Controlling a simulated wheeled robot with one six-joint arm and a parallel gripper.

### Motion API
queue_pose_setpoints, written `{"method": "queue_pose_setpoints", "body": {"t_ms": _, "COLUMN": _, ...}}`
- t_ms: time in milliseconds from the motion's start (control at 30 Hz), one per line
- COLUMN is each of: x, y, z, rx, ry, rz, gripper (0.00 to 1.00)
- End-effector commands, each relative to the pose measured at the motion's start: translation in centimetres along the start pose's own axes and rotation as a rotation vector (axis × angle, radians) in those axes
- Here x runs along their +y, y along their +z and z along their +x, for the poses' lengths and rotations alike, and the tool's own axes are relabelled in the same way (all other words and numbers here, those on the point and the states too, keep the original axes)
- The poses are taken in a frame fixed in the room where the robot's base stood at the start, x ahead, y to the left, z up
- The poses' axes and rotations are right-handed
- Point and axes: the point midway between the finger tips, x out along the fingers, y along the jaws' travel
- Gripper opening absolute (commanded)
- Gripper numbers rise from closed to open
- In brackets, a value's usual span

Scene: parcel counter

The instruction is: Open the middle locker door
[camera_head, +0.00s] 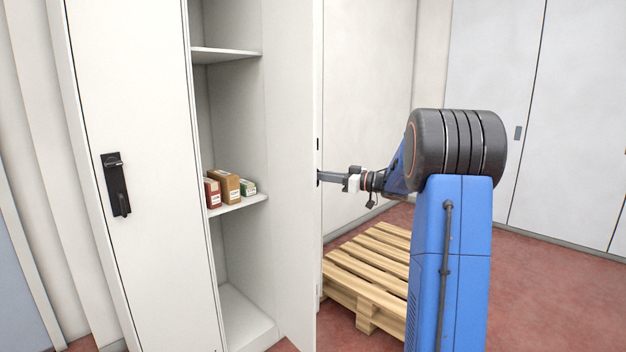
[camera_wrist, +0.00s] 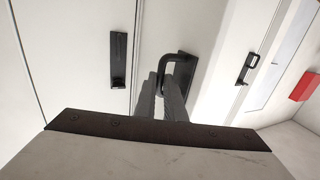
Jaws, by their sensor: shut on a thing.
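The middle locker door (camera_head: 300,215) is white and stands well open. It is seen from its inner side in the head view, with its free edge toward me. My gripper (camera_head: 326,179) reaches its outer face from the right, and the door edge hides the fingertips there. In the wrist view my gripper (camera_wrist: 168,92) is shut on a black bar handle (camera_wrist: 180,62) on a white door face.
A shut locker door with a black handle (camera_head: 117,186) stands at left. A wooden pallet (camera_head: 370,265) lies on the red floor, right of the open door. Tall white cabinets (camera_head: 560,120) line the back. A red box-like thing (camera_wrist: 304,88) hangs at right in the wrist view.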

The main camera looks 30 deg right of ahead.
Motion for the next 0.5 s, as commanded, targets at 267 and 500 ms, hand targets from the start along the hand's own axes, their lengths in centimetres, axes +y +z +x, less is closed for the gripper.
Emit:
{"method": "queue_pose_setpoints", "body": {"t_ms": 267, "x": 2.5, "y": 0.3, "z": -0.4, "rx": -0.001, "ry": -0.097, "rz": 0.005, "gripper": 0.0}}
{"method": "queue_pose_setpoints", "body": {"t_ms": 500, "x": 3.3, "y": 0.3, "z": -0.5, "rx": -0.001, "ry": -0.134, "rz": 0.004, "gripper": 0.0}}
